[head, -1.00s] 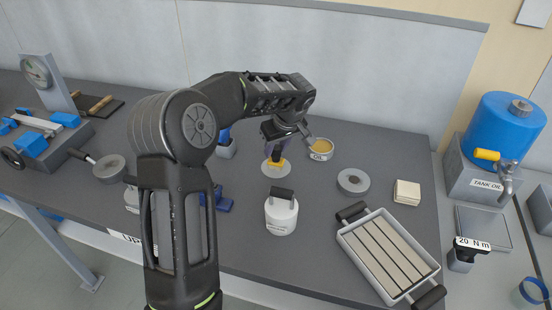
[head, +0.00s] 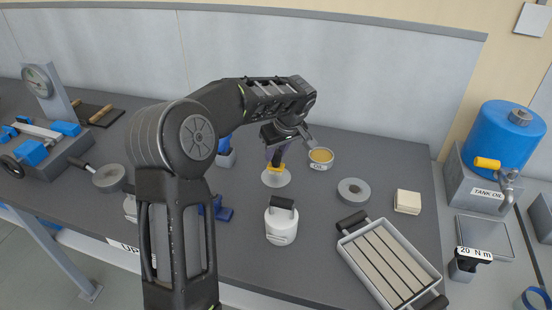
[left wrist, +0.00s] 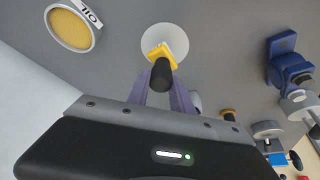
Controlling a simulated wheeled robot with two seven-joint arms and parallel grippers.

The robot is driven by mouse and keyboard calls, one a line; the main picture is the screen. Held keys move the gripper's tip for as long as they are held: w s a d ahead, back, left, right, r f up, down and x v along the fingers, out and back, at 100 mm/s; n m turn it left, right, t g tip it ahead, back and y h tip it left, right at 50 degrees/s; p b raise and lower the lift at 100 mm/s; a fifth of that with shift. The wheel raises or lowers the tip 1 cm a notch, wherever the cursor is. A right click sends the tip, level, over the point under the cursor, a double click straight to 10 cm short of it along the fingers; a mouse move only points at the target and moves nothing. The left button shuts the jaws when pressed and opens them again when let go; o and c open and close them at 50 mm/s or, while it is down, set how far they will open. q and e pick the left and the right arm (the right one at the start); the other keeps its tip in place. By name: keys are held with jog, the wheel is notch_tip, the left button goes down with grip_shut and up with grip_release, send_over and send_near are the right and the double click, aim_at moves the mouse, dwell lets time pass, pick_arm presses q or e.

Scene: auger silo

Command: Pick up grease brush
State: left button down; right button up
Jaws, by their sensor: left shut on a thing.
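The grease brush has a yellow head (head: 276,167) and a dark handle. It is over a pale round disc (head: 276,179) on the grey bench. My left gripper (head: 279,153) is above the disc and shut on the brush. In the left wrist view the black handle (left wrist: 162,74) points toward me between the two fingers, with the yellow head beyond it against the disc. I cannot tell whether the head touches the disc. My right gripper is not in view.
An oil tin (head: 320,158) stands close right of the brush. A white canister (head: 281,222) is in front, a grey ring (head: 353,191) and a pale block (head: 407,202) to the right. A slatted tray (head: 389,263) is at the front right.

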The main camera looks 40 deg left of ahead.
pick_arm(q)
notch_tip(320, 180, up, 8)
jog(key=shift+r+b, duration=0.15)
jog(key=shift+b, duration=0.15)
dwell(2.0)
